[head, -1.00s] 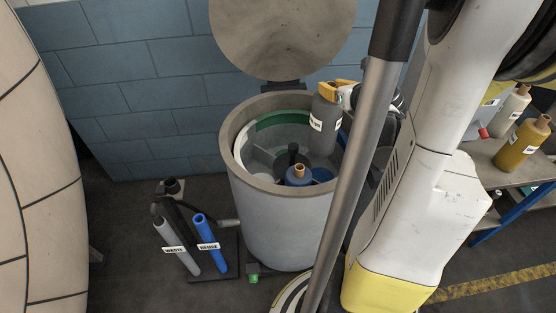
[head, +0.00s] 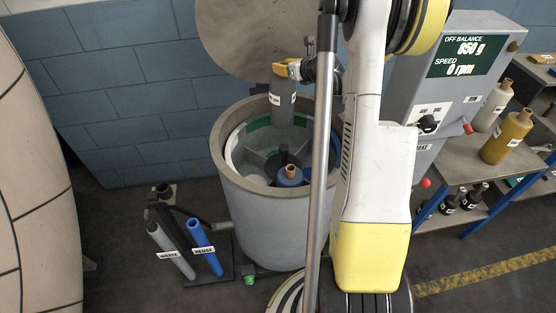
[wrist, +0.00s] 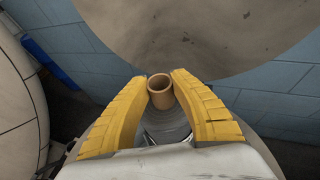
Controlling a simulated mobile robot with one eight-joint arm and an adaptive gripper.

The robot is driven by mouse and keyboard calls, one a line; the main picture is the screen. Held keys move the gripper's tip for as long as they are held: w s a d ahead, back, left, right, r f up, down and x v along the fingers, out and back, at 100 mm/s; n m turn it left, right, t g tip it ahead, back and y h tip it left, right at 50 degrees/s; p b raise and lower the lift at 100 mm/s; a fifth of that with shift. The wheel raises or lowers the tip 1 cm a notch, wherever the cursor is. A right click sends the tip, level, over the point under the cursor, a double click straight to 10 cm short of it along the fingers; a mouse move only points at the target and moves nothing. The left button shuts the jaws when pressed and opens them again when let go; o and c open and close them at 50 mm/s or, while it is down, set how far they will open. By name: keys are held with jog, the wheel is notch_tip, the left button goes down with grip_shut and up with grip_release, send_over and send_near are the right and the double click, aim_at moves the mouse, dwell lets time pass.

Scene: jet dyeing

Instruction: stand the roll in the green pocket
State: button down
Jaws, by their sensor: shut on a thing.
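The roll (head: 282,100) is grey with a white label, roughly upright. My gripper (head: 287,70), with yellow fingers, is shut on its top end and holds it above the back of the open drum (head: 262,225). In the wrist view the roll's tan core (wrist: 160,92) sticks up between the gripper's fingers (wrist: 160,85). The green pocket (head: 257,137) shows as a green band on the drum's back inner wall, below the roll; the roll partly hides it.
A blue roll (head: 290,177) stands in the front of the drum beside a black hub (head: 284,154). The round lid (head: 245,35) stands open behind. Grey and blue tubes (head: 203,245) stand at the left. The panel (head: 462,60) reads off balance 850 g, speed 0 rpm.

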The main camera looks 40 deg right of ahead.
jog(key=shift+w+a+f, duration=0.1)
jog(key=shift+w+f, duration=0.05)
jog(key=shift+w, duration=0.4)
jog(key=shift+w+f, duration=0.1)
jog(key=shift+w, duration=0.45)
jog(key=shift+f, duration=0.4)
notch_tip(320, 180, down, 23)
jog(key=b, duration=1.1)
jog(key=shift+f+b, duration=0.15)
jog(key=shift+b, duration=0.15)
jog(key=shift+f, duration=0.1)
jog(key=c, duration=1.2)
grip_release()
